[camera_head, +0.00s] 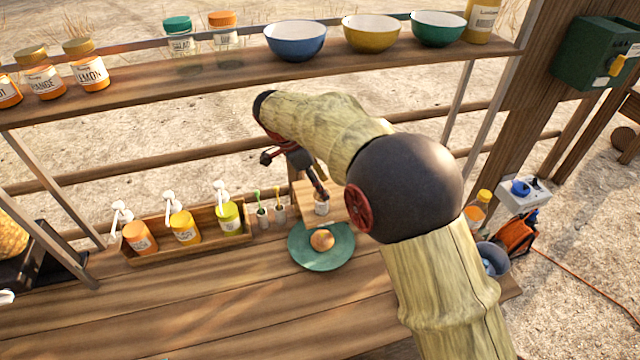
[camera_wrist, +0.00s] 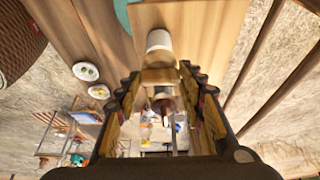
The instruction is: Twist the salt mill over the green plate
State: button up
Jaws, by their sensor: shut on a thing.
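The green plate (camera_head: 295,253) lies on the wooden counter with a round brown bun-like item (camera_head: 321,240) at its middle. The salt mill (camera_head: 321,207), with a white band, shows behind the bun at the plate's far edge. In the head view I cannot tell if it stands or hangs above. My gripper (camera_head: 305,165) reaches down from behind my arm and is shut on the mill. In the wrist view the mill's white body (camera_wrist: 159,41) and wooden part lie between the fingers of my gripper (camera_wrist: 160,85). A sliver of the green plate (camera_wrist: 122,12) shows at the top.
A wooden box (camera_head: 305,190) stands right behind the mill. Left of the plate are small bottles with brushes (camera_head: 263,215) and a wooden tray (camera_head: 150,257) of pump bottles. A shelf above holds bowls (camera_head: 295,42) and jars. The front counter is clear.

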dwell(0.3)
jog(key=o, duration=1.1)
jog(key=shift+o, duration=0.4)
